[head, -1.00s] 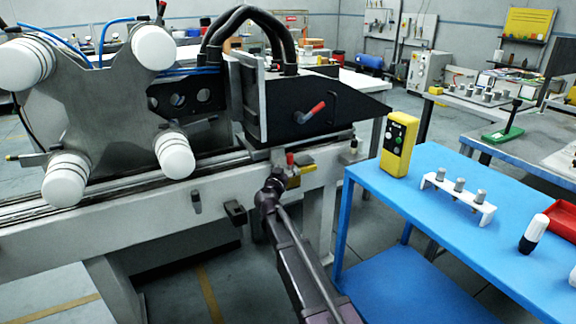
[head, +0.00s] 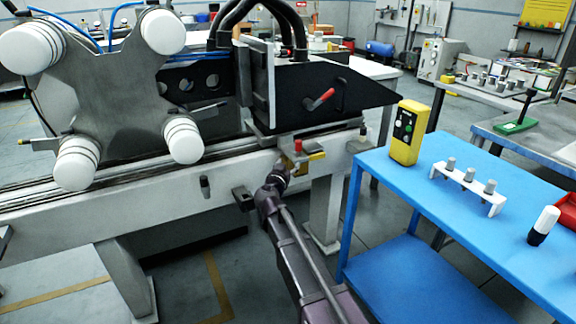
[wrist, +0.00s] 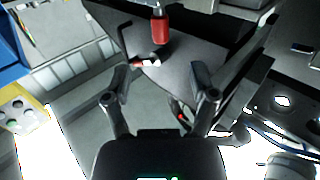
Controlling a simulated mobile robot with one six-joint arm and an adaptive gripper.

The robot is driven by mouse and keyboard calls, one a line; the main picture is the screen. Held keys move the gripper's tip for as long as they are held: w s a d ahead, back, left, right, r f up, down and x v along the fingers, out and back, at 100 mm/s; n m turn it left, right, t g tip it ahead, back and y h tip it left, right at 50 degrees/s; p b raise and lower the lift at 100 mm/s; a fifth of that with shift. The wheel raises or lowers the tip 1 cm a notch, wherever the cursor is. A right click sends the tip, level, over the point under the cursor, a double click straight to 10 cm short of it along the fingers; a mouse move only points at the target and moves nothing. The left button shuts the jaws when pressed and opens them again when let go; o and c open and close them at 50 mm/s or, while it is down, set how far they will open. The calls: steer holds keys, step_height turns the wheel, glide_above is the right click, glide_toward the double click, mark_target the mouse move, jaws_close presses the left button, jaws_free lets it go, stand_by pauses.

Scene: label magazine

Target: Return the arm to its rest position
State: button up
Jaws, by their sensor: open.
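My arm reaches up from the bottom middle of the head view, and its dark purple link ends in front of the machine's rail. In the head view I cannot clearly make out the fingers. In the wrist view my gripper (wrist: 161,92) has its two dark fingers wide apart with nothing held between them. Beyond the fingertips there is a grey plate (wrist: 185,65) and, at the top, a red handle (wrist: 160,28). The fingers look apart from both.
The machine's black housing (head: 330,85) with a red lever (head: 320,99) and its rail (head: 130,185) are close to my arm. Right is a blue table (head: 440,205) with a yellow control box (head: 408,132), white rack (head: 468,185) and marker (head: 543,225). Floor shows between them.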

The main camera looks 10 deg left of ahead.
stand_by(0.3)
steer(key=s+d+f+m+g+h, duration=0.1)
steer(key=s+d+f+g, duration=0.25)
steer(key=d, duration=0.45)
steer(key=s+d+f+g+h, duration=0.1)
steer(key=s+d+f+g, duration=0.25)
steer(key=d, duration=0.45)
steer(key=s+d+f+m+g+h, duration=0.1)
steer(key=s+d+f+g, duration=0.3)
steer(key=d, duration=0.4)
steer(key=s+d+f+n+g+y, duration=0.2)
steer(key=s+f+g+y, duration=0.15)
steer(key=s, duration=0.65)
steer(key=s+d+f+n+g+y, duration=0.2)
steer(key=s+d+f+g+y, duration=0.15)
steer(key=s, duration=0.55)
step_height(320, 180, up, 28)
steer(key=p, duration=2.9)
steer(key=shift+w+a+r+h, duration=0.15)
steer(key=shift+a+h, duration=0.15)
steer(key=shift+a, duration=0.15)
